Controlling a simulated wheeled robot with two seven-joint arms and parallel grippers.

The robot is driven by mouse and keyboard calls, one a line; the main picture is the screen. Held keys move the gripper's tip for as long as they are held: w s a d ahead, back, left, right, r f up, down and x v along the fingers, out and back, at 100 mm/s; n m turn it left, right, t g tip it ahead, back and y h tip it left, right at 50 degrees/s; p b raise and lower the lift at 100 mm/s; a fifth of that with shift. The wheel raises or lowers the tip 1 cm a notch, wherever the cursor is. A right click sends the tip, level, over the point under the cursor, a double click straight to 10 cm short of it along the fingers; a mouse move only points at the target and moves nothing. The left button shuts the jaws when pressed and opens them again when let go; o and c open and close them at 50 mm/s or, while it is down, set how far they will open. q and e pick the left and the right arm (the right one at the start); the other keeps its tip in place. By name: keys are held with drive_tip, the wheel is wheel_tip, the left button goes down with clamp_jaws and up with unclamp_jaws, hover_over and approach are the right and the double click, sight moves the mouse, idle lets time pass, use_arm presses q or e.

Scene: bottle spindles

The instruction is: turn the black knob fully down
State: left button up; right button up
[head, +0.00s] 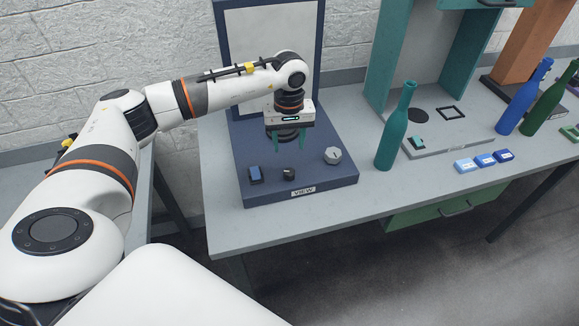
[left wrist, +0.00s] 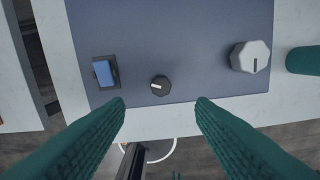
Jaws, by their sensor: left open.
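The black knob (head: 289,173) is small and round and sits on top of the dark blue base labelled VIEW (head: 325,183), between a blue rocker switch and a grey knob. In the left wrist view the black knob (left wrist: 160,86) shows a white pointer mark aimed left. My left gripper (head: 289,145) is open and empty, pointing down above the base, behind the black knob in the head view. In the left wrist view its teal fingers (left wrist: 160,105) are spread wide, apart from the knob.
The blue rocker switch (head: 255,174) and the light grey knob (head: 333,155) flank the black knob closely. A framed panel (head: 232,100) rises behind the base. A teal bottle (head: 393,135) stands to the right.

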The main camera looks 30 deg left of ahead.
sight(289, 171)
use_arm(q)
wheel_tip(289, 171, down, 9)
drive_tip(key=shift+f+p, duration=0.1)
drive_tip(key=shift+p, duration=1.05)
drive_tip(key=shift+f, duration=0.65)
drive_tip(key=c, duration=1)
